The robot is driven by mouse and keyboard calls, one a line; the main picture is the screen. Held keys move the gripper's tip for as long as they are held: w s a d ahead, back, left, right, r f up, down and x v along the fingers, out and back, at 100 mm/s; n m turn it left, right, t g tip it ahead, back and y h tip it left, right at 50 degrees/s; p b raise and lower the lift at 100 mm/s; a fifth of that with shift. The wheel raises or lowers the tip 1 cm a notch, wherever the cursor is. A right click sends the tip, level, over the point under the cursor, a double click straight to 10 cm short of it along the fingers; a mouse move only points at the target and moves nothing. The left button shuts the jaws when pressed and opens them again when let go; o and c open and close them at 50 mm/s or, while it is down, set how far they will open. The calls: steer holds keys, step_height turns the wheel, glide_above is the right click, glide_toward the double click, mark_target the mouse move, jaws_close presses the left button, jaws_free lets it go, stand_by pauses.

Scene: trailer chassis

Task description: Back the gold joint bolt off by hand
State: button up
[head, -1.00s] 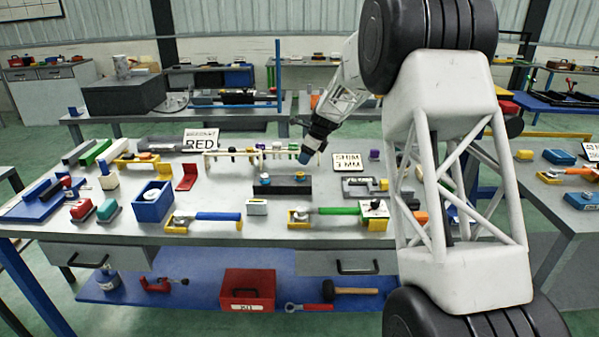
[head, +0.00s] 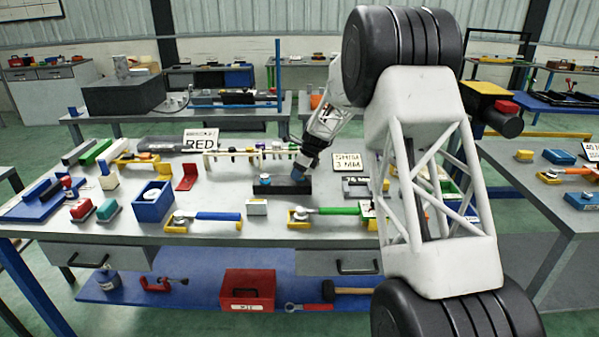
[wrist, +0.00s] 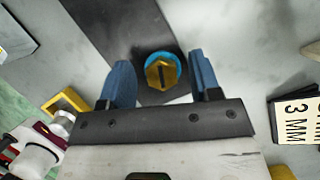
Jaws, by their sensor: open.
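The gold joint bolt (wrist: 161,73) shows in the wrist view as a gold hex head with a dark slot, inside a blue ring (wrist: 178,59). It sits on a dark block (wrist: 105,28), which also shows on the bench in the head view (head: 291,188). My gripper (wrist: 160,68) is open, with one blue finger on each side of the bolt and a visible gap on both sides. In the head view my gripper (head: 301,168) is low over the right part of the block. The bolt cannot be made out clearly there.
A "3 MM" sign (head: 348,163) stands right of the gripper; a rack (head: 235,153) is behind. Bare bench (head: 215,185) lies left of the block.

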steer(key=c, duration=0.9)
